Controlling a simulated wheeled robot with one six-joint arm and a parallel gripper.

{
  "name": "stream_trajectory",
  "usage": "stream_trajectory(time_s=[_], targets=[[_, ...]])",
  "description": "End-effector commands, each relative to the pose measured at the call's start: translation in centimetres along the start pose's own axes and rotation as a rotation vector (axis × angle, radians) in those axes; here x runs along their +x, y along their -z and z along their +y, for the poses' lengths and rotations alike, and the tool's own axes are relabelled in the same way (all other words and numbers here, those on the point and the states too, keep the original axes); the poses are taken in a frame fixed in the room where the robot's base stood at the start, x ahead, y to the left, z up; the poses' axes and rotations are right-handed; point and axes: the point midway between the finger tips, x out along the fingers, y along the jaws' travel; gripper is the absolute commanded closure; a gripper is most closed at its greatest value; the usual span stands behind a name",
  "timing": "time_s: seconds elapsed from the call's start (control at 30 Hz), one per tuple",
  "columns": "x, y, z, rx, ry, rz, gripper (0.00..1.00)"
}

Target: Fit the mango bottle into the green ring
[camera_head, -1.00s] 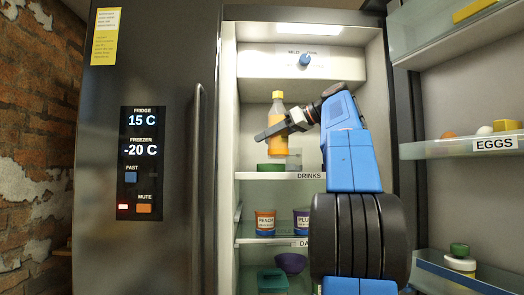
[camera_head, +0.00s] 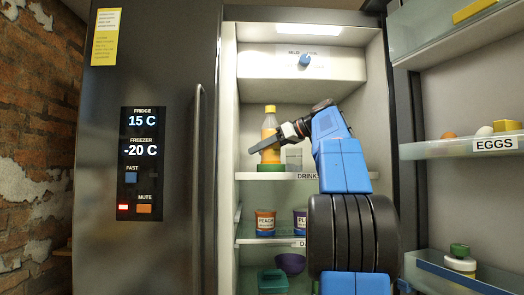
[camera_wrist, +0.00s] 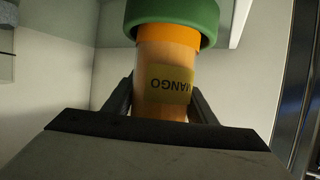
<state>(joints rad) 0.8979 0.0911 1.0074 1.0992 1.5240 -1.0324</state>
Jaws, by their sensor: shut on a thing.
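The mango bottle (camera_head: 269,131) is orange with a yellow cap and stands about upright above the drinks shelf. My gripper (camera_head: 267,143) is shut around its middle. In the wrist view, the bottle (camera_wrist: 160,60) appears upside down between the two fingers (camera_wrist: 160,103), with its MANGO label towards the camera. The green ring (camera_head: 270,168) is on the drinks shelf at the bottle's foot. In the wrist view, the ring (camera_wrist: 172,22) covers the bottle's lower end, which looks to be inside it. Whether the bottle is fully seated is hidden.
A clear glass (camera_head: 294,158) stands right of the ring on the drinks shelf (camera_head: 306,176). The shelf below holds a peach tub (camera_head: 265,222) and another tub (camera_head: 300,222). A bowl (camera_head: 290,263) is lower. The fridge door with eggs (camera_head: 449,135) is at right.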

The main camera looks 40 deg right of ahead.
Motion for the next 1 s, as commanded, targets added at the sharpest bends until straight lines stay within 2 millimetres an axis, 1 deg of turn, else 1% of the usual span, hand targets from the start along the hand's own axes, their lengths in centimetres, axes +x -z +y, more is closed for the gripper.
stream_trajectory(time_s=[0.27,0.3,0.37,0.77,0.87,1.0], targets=[[0.0,-0.1,-0.1,-0.001,0.0,0.001,0.94],[0.1,-0.2,0.0,0.0,0.0,0.0,0.44],[0.1,-0.2,0.0,-0.001,0.0,0.0,0.3],[-0.2,0.1,0.0,0.0,-0.001,0.0,0.3],[-1.3,0.0,0.1,0.001,-0.003,0.001,0.3],[-3.6,0.0,0.1,0.0,-0.004,0.001,0.3]])
